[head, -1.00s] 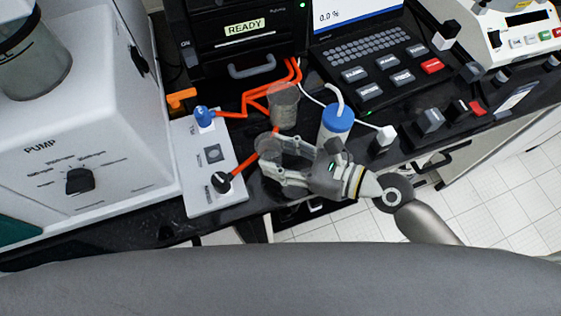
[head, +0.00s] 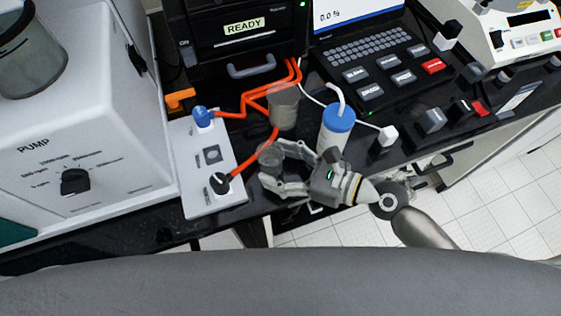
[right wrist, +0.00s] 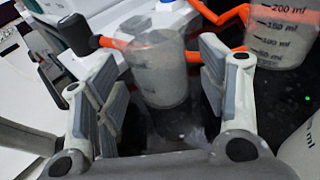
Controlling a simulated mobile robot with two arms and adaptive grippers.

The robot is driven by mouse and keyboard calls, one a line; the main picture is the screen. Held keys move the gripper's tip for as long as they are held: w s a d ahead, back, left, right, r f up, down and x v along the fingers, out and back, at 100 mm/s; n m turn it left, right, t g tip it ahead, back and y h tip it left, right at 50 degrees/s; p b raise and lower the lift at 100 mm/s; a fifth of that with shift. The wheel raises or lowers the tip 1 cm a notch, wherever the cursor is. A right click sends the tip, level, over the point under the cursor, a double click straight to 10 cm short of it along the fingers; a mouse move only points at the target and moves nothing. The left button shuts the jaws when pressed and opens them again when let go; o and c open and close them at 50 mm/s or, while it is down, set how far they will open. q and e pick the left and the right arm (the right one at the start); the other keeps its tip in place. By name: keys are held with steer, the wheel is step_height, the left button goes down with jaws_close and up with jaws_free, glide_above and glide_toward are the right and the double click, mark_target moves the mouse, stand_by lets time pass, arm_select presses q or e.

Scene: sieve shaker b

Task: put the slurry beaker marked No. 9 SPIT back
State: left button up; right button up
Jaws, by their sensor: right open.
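A clear beaker with grey contents (head: 270,157) stands upright on the black bench, beside the white control plate. My right gripper (head: 268,170) is open, with its fingers on either side of this beaker. In the right wrist view the beaker (right wrist: 158,78) shows between the fingers (right wrist: 155,85), with a visible gap at each side. I cannot read a No. 9 SPIT mark on it. A second beaker (head: 284,108) stands just behind; its ml scale shows in the right wrist view (right wrist: 283,32). My left gripper is not in view.
A blue-capped bottle (head: 335,130) stands close to the right of the gripper. Orange tubing (head: 250,108) runs behind the beakers to the white control plate (head: 205,188). The white pump box (head: 105,135) fills the left. The bench's front edge is close.

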steer(key=shift+r, duration=0.1)
steer(key=shift+d, duration=0.1)
steer(key=b+v, duration=0.4)
steer(key=v, duration=0.7)
steer(key=shift+s+d+r+b, duration=0.15)
steer(key=shift+s+d+b, duration=0.05)
steer(key=shift+d+b, duration=0.15)
